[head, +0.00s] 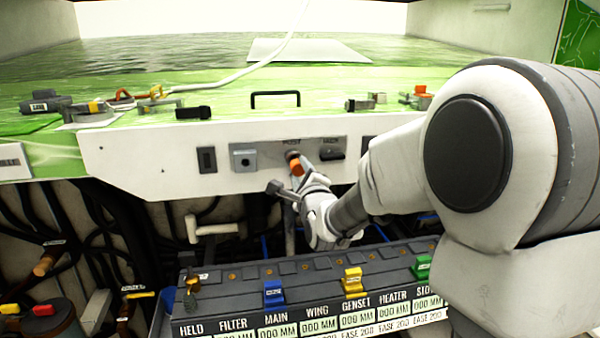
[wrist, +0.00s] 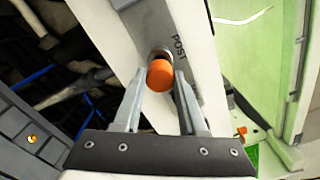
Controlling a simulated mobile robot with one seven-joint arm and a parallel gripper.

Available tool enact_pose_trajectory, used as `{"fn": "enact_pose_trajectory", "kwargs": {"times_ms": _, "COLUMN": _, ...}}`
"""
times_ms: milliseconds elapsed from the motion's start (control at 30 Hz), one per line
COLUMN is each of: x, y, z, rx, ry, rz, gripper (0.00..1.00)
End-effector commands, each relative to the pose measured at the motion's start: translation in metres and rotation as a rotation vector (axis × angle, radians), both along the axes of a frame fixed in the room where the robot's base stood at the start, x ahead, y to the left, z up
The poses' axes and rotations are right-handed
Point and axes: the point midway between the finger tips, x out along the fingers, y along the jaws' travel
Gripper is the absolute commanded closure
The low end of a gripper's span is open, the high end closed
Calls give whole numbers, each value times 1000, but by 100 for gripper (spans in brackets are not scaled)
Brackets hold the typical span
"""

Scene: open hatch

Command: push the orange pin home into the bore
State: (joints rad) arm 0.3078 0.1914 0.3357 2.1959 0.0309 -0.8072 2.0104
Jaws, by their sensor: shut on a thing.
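The orange pin (head: 296,166) sits at the white front panel, below the POST label, on a grey plate. In the wrist view the pin's orange head (wrist: 160,76) is between the fingertips of my gripper (wrist: 160,88). My gripper (head: 298,184) is shut on it from the front.
A grey square fitting (head: 243,158) and a black knob (head: 332,154) flank the pin on the panel. Below stands a dark box with coloured levers (head: 352,280). Pipes and cables fill the open hatch at left. A black handle (head: 275,94) stands on the green top.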

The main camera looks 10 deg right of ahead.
Motion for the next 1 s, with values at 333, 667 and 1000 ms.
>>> {"fn": "enact_pose_trajectory", "kwargs": {"times_ms": 333, "x": 0, "y": 0, "z": 1, "rx": 0, "ry": -2, "rz": 0, "gripper": 100}}
{"fn": "enact_pose_trajectory", "kwargs": {"times_ms": 667, "x": 3, "y": 0, "z": 0, "rx": 0, "ry": -1, "rz": 0, "gripper": 100}}
{"fn": "enact_pose_trajectory", "kwargs": {"times_ms": 1000, "x": 12, "y": 0, "z": 0, "rx": 0, "ry": -1, "rz": 0, "gripper": 100}}
